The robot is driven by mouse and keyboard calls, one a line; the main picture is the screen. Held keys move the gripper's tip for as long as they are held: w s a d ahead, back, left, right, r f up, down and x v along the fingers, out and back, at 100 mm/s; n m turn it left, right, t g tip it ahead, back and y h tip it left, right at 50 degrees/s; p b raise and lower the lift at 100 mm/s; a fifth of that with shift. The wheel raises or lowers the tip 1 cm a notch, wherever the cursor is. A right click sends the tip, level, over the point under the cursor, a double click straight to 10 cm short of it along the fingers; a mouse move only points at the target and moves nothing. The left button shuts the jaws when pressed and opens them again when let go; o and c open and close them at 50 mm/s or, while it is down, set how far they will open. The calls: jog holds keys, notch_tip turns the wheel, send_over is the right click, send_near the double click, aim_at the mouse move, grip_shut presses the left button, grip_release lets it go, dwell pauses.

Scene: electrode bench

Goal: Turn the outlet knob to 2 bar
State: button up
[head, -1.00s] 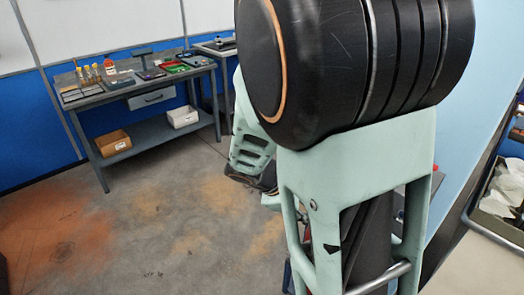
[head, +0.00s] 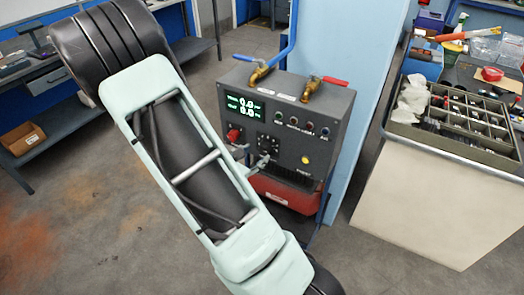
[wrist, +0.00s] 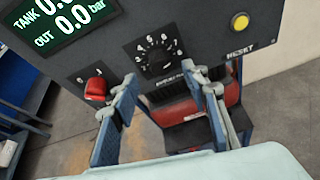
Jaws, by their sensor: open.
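The outlet knob (wrist: 157,62) is a black dial with white numbers around it on the grey panel. In the head view it is small (head: 268,145), partly behind my gripper. My gripper (wrist: 160,74) is open, its two blue-padded fingers apart, one on each side below the dial, with nothing between them. I cannot tell whether the tips touch the panel.
A red knob (wrist: 96,88) is left of the dial, near the left finger. A yellow RESET button (wrist: 240,22) is at upper right. Brass valves with a red lever (head: 335,81) and a blue lever (head: 243,58) top the box. A red case (head: 285,194) sits below.

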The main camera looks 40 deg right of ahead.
aim_at(263, 149)
jog(key=x, duration=0.6)
jog(key=shift+c, duration=0.4)
grip_shut()
